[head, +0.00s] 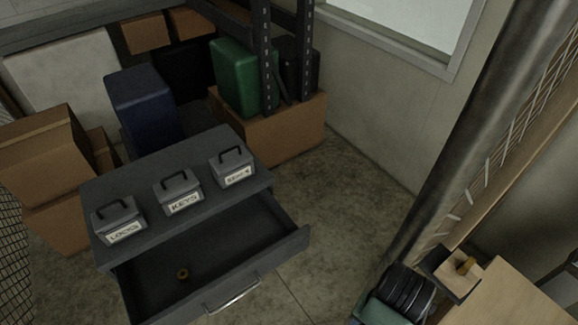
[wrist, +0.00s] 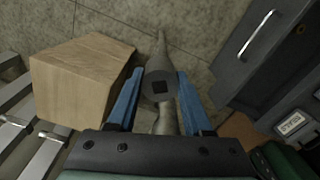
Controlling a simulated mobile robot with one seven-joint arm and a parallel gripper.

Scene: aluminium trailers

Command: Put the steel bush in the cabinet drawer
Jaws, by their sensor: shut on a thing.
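In the wrist view, my gripper (wrist: 160,75) has two blue fingers, shut on a round grey metal piece with a dark square hole, which I take to be the steel bush (wrist: 160,98). The piece is held above the concrete floor. The grey cabinet (head: 150,236) stands in the head view with its drawer (head: 225,273) pulled open. I cannot make out my fingers in the head view.
Boxes labelled LOCKS (head: 121,232), KEYS (head: 183,205) and a third (head: 237,177) stand on the cabinet. Cardboard boxes (head: 45,145) and blue (head: 147,105) and green (head: 233,77) cases are behind. A wooden surface (head: 500,300) is at the lower right. Floor is clear right of the cabinet.

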